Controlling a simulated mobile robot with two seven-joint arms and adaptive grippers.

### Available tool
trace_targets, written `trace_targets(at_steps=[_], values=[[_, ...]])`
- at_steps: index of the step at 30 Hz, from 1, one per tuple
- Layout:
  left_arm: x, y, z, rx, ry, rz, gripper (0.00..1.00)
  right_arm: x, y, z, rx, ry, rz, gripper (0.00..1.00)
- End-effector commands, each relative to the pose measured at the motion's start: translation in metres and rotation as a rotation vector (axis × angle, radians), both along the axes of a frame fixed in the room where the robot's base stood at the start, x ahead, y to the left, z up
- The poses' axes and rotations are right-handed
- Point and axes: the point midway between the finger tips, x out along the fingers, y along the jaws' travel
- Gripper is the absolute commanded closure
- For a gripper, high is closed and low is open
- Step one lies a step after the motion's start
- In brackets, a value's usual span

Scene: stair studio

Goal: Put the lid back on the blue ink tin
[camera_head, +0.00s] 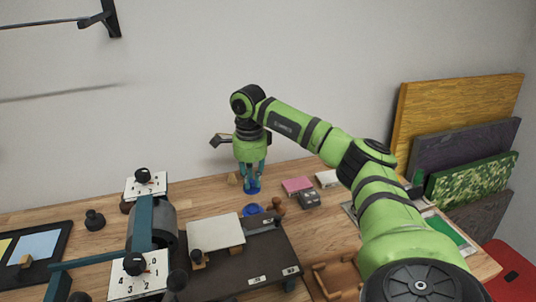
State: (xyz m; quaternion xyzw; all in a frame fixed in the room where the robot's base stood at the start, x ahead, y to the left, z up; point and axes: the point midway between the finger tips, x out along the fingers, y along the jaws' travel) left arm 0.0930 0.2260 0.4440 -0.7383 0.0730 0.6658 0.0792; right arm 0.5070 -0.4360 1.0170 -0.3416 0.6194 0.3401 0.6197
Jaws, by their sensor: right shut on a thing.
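My right gripper (251,178) points straight down over the back middle of the table. It is shut on a small blue piece (252,188), which looks like the lid; its fingers partly hide it. A round blue thing (252,210), which looks like the ink tin, sits on the table just in front of and below the gripper. The held piece and the round blue thing appear apart in the picture; the height between them is hard to tell. My left gripper is not in view.
A brown wooden stamp-like piece (277,205) and a grey block (309,200) stand right of the round blue thing. A pink block (297,185) lies behind them. A dark press bed with a pale sheet (215,232) is in front. Coloured boards (458,108) lean at the right.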

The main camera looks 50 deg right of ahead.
Motion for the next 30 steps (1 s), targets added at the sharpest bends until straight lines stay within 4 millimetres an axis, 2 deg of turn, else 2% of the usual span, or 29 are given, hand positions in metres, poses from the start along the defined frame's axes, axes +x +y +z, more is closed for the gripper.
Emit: trace_targets(at_steps=[1, 5, 14, 22, 30], values=[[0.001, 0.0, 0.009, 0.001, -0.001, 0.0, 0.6, 0.003, 0.004, 0.003, 0.002, 0.003, 0.007, 1.0], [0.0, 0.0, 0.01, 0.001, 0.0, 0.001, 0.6, 0.007, 0.006, -0.003, 0.0, 0.001, 0.015, 1.0], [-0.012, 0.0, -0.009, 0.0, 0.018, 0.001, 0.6, 0.007, 0.006, -0.022, 0.0, 0.001, 0.015, 1.0], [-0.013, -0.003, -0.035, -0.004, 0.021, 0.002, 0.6, 0.006, 0.006, -0.049, -0.001, 0.002, 0.015, 1.0], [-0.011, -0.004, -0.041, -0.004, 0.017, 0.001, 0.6, 0.007, 0.006, -0.065, 0.0, 0.001, 0.015, 1.0]])
